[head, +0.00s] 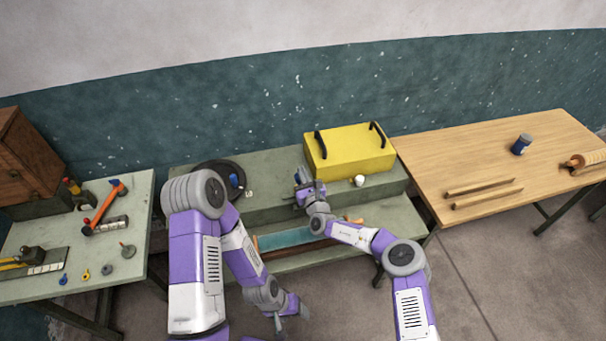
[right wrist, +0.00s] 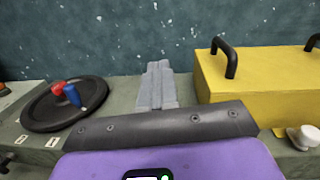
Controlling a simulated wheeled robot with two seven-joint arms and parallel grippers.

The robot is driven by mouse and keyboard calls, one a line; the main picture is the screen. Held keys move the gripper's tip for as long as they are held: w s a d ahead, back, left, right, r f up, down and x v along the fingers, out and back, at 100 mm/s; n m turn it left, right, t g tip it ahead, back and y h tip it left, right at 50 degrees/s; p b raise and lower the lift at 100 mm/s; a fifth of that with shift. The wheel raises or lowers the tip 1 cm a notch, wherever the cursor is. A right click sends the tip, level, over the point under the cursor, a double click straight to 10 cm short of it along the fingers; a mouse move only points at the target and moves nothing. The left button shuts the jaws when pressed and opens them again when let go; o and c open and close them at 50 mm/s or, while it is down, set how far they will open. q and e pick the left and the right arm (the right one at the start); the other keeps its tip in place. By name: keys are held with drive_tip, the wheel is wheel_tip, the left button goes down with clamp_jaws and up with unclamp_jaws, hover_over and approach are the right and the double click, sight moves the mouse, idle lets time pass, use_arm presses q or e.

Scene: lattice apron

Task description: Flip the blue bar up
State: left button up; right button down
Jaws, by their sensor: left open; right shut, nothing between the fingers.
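A short blue bar (right wrist: 72,95) stands tilted on a round black disc (right wrist: 40,112) in the right wrist view, beside a red piece (right wrist: 57,87). In the head view the blue bar (head: 234,180) shows on the disc (head: 212,166), left of the yellow box. My right gripper (head: 304,177) is over the green bench, between the disc and the yellow box. Its grey fingers (right wrist: 157,72) are shut and empty, apart from the blue bar and to its right. My left gripper (head: 281,320) is low in front of the bench, open and empty, away from the bar.
A yellow box (head: 350,152) with black handles stands right of my right gripper, with a white knob (head: 359,181) before it. A teal strip (head: 290,237) lies on the lower front step. A wooden table (head: 500,160) is at right, a tool-strewn table (head: 40,285) at left.

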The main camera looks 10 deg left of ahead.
drive_tip(key=shift+s, duration=0.1)
drive_tip(key=s+d+r+p, duration=0.4)
drive_tip(key=s+r, duration=0.3)
drive_tip(key=r, duration=0.2)
drive_tip(key=shift+s+d+p, duration=0.3)
drive_tip(key=shift+d+p, duration=0.05)
drive_tip(key=shift+d, duration=0.35)
